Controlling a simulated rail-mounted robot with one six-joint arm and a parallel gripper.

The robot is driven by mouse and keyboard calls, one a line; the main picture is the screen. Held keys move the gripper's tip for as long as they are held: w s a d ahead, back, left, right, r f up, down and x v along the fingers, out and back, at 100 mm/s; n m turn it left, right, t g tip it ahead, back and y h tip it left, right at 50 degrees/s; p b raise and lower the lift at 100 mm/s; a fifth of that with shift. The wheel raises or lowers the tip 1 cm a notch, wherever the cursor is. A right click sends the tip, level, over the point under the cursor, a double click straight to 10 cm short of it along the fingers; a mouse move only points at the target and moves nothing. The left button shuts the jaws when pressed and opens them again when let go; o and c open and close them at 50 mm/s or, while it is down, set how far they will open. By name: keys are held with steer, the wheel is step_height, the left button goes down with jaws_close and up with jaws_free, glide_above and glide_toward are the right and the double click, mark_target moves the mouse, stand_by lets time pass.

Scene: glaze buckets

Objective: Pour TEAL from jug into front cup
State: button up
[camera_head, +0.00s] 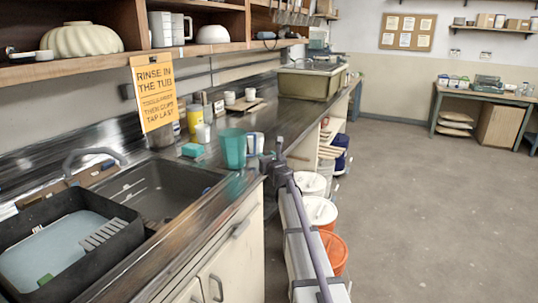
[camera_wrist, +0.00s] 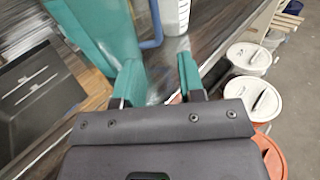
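A teal jug (camera_head: 232,148) stands on the counter near its front edge. In the wrist view a large teal body (camera_wrist: 92,32), which looks like this jug, is at the upper left beside my left finger. A white vessel with blue on it (camera_head: 257,143) stands just right of the jug; a white marked vessel and blue handle (camera_wrist: 176,14) show at the top of the wrist view. My gripper (camera_wrist: 158,82) has its fingers apart, with counter visible between them. White cups (camera_head: 203,133) stand farther back; I cannot tell which is the front cup. Vessel contents are hidden.
The sink (camera_head: 160,190) and a black tub (camera_head: 70,250) lie left of the jug. A teal block (camera_head: 193,150) and yellow bottle (camera_head: 194,118) are nearby. Lidded buckets (camera_head: 320,211) stand on the floor below the counter. A yellow sign (camera_head: 155,92) hangs above.

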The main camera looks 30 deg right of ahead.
steer(key=shift+w+d, duration=0.2)
steer(key=shift+w, duration=2)
steer(key=shift+w+d, duration=0.2)
steer(key=shift+w, duration=2.05)
steer(key=shift+w+d, duration=0.2)
steer(key=shift+w, duration=2)
jaws_close()
steer(key=shift+s+r, duration=0.1)
